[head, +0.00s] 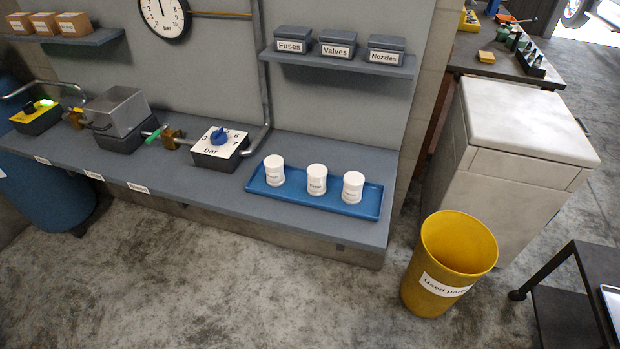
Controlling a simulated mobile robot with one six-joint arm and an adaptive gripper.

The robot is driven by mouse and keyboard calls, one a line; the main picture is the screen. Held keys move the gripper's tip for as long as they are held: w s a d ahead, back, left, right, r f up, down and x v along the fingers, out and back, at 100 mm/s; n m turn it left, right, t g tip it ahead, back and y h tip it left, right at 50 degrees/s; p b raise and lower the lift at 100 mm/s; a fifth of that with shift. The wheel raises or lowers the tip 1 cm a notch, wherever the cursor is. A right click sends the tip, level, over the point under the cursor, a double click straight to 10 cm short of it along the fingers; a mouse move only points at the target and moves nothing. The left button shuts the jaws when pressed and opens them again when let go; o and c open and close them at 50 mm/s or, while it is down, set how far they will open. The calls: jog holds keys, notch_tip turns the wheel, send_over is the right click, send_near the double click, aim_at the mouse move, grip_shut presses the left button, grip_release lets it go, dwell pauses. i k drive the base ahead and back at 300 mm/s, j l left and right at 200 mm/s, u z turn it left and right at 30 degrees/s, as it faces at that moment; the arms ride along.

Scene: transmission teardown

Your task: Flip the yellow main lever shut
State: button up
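At the far left of the bench in the head view is a dark box with a yellow top (34,111). A bright green spot and a small dark part show on it. I cannot make out for certain a separate yellow lever, or which way one stands. Beside the box, a brass valve (76,118) sits on the pipe line, with a dark handle toward the grey metal bin. A second brass valve (171,138), further right, has a green handle (154,135). My gripper is not in view.
The bench (225,190) also holds a grey metal bin (119,110), a blue-knobbed regulator (219,138) and a blue tray (255,187) with three white jars. A round gauge (164,15) hangs above. A yellow waste bin (450,262) stands right. Floor in front is clear.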

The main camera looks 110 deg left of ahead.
aim_at(71, 108)
jog(key=u, duration=3.55)
jog(key=i+j+u, duration=0.35)
jog(key=j, duration=0.25)
jog(key=i+j+u, duration=0.35)
jog(key=j, duration=0.2)
jog(key=i+j+u, duration=0.3)
jog(key=i, duration=0.25)
jog(key=i+u, duration=0.25)
jog(key=i, duration=1.3)
